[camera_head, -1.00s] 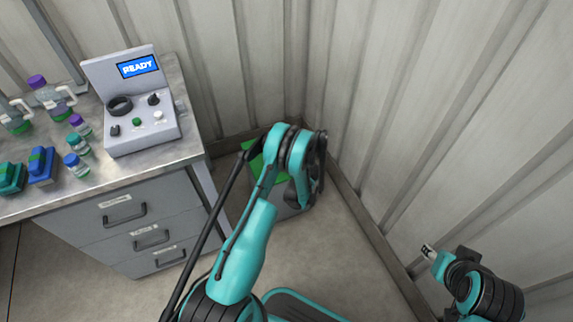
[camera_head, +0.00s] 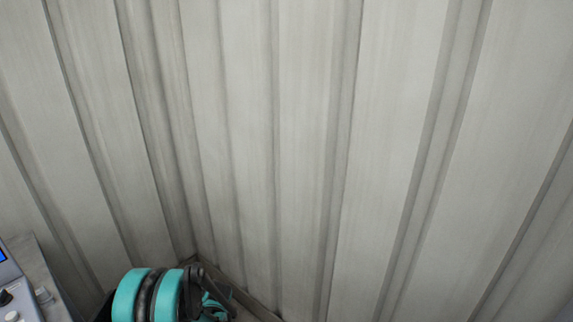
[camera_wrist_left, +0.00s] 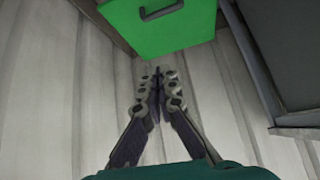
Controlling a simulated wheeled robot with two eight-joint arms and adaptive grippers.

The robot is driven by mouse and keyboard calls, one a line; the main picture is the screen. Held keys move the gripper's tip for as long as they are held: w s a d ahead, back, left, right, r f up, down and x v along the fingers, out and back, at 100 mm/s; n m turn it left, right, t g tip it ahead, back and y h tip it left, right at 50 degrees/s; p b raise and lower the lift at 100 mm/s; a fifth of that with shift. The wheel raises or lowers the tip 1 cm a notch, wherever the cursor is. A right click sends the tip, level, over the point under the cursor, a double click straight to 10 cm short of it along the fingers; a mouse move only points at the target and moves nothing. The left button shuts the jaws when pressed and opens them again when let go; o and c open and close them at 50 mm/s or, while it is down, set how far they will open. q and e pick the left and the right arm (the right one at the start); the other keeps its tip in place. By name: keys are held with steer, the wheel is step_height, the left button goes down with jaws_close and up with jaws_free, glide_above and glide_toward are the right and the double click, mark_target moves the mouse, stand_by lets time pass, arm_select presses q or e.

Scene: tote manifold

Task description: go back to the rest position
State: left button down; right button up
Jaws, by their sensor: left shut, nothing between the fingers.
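My left arm (camera_head: 152,296) shows at the bottom of the head view, a teal wrist joint with dark parts beside it, in front of the wall corner. Its fingertips cannot be made out there. In the left wrist view my left gripper (camera_wrist_left: 158,76) is shut and empty, its two dark fingers meeting at the tips. The fingertips point towards a green panel with a handle (camera_wrist_left: 180,28), and they look apart from it. My right gripper is in no current view.
Ribbed pale walls (camera_head: 305,130) fill most of the head view and meet in a corner. A grey control box (camera_head: 18,292) on a bench is cut off at the lower left. A dark grey cabinet (camera_wrist_left: 288,50) stands at the right of the left wrist view.

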arm_select(q)
steer(key=s+d+r+m+h, duration=0.1)
steer(key=s+d+r+m, duration=0.15)
steer(key=s+r, duration=0.45)
steer(key=s+d+r+m+h, duration=0.1)
steer(key=s+d+r+h, duration=0.15)
steer(key=r, duration=0.75)
steer(key=s+d+r+m+h, duration=0.1)
steer(key=s+d+r+m, duration=0.1)
steer(key=s, duration=0.7)
steer(key=s+d+r+m+t+h, duration=0.1)
steer(key=s+d+r+m, duration=0.2)
steer(key=s, duration=0.6)
steer(key=shift+s+d, duration=0.4)
steer(key=shift+d, duration=0.7)
